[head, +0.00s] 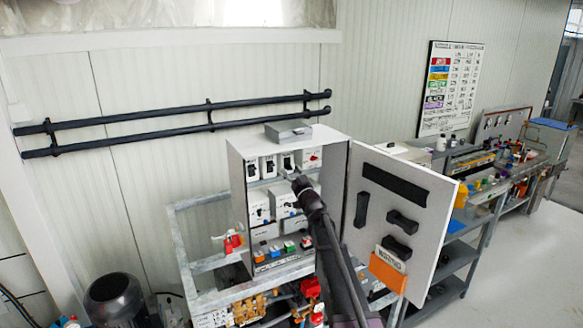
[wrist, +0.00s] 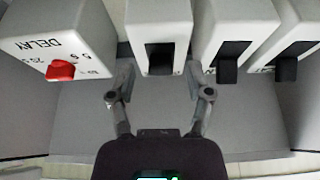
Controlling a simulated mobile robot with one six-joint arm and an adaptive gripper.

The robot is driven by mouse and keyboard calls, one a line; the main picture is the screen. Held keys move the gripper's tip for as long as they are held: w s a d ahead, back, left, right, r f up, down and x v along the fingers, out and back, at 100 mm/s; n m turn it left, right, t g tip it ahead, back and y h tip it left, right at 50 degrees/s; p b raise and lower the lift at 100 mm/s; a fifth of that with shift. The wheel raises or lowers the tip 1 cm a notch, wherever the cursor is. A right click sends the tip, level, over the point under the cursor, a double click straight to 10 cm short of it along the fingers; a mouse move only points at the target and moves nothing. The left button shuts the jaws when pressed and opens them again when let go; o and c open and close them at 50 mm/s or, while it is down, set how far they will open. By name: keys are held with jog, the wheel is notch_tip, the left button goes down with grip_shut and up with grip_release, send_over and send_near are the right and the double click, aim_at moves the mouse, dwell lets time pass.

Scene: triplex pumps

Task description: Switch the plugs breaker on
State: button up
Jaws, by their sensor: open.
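A row of white breaker boxes sits on the top shelf of the open cabinet (head: 237,185). In the wrist view, upside down, the breaker in front of my gripper (wrist: 163,88) is the white box (wrist: 158,14) beside the DELAY box. Its dark slot shows, but its lever position is unclear. In the head view this breaker (head: 287,159) is just above my gripper (head: 294,180). My gripper is open and empty, its fingers spread either side of the slot, with no clear contact. I cannot read which breaker is labelled plugs.
The DELAY box (wrist: 62,30) with a red knob is close on one side. Two breakers with black levers (wrist: 238,28) (wrist: 295,38) are on the other. The cabinet door (head: 425,195) stands open right of my arm. Lower rows hold more boxes and coloured buttons.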

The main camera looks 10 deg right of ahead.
jog(key=shift+w+a+r, duration=0.15)
jog(key=shift+w+r, duration=0.05)
jog(key=shift+w, duration=0.2)
grip_shut()
